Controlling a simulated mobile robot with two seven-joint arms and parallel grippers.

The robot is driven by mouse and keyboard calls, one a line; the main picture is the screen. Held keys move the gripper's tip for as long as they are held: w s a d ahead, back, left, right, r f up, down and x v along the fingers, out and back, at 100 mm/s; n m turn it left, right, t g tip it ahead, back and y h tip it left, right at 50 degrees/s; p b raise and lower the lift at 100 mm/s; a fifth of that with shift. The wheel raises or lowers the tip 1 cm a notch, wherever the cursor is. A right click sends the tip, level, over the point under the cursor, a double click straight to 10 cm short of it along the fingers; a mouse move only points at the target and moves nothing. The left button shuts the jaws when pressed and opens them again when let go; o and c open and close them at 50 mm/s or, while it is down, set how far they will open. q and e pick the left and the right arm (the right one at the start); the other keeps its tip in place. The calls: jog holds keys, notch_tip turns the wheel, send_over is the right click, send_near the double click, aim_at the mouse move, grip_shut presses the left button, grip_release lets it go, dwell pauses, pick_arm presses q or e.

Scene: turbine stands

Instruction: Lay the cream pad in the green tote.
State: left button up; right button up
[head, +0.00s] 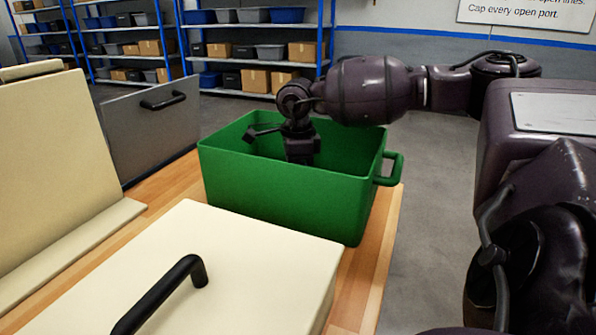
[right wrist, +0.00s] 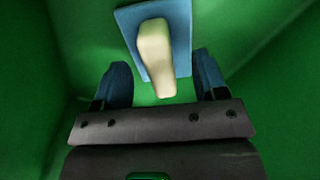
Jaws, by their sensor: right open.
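The green tote (head: 285,190) stands on the wooden bench, open at the top, with a handle on its right side. My right gripper (head: 302,150) reaches down into it, and the tote's front wall hides its fingertips. In the right wrist view, my right gripper (right wrist: 160,64) has its blue-tipped fingers spread apart. The cream pad (right wrist: 156,50) is a long cream block on a blue square backing (right wrist: 180,22). It shows inside the tote, its near end between the fingers with gaps on both sides. I cannot tell how high it sits. My left gripper is out of view.
A cream box-like cover with a black handle (head: 180,285) fills the near bench. A cream upright panel (head: 45,165) and a grey panel with a handle (head: 150,125) stand at left. Shelves with bins (head: 255,50) stand behind. Floor right of the tote is open.

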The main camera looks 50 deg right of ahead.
jog(key=shift+r, duration=1.15)
jog(key=shift+r+p, duration=0.3)
jog(key=shift+r, duration=1)
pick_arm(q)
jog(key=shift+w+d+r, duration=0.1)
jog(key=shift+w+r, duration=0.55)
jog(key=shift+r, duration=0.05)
pick_arm(e)
jog(key=shift+r, duration=0.15)
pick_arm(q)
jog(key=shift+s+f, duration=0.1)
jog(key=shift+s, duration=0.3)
